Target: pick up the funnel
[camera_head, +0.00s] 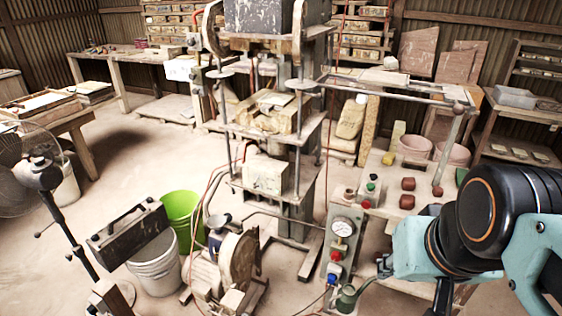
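I cannot make out a funnel with certainty. A small dark green vessel with a thin curved spout or handle (347,299) stands at the bottom centre, below the gauge panel; I cannot tell if it is the funnel. My arm (490,215), black and pale teal, reaches in from the right edge toward the bench. Small dark parts (384,265) show at the left end of its teal link. They may belong to my gripper, but no fingertips are clear. I cannot see whether it is open or holds anything.
A tall press (285,150) stands at the centre. A gauge panel (342,230) is in front of it. A bright green bucket (181,212), a white bucket (156,265) and a fan (25,165) are at left. Pink pots (414,147) stand at right. Floor is clear at centre-left.

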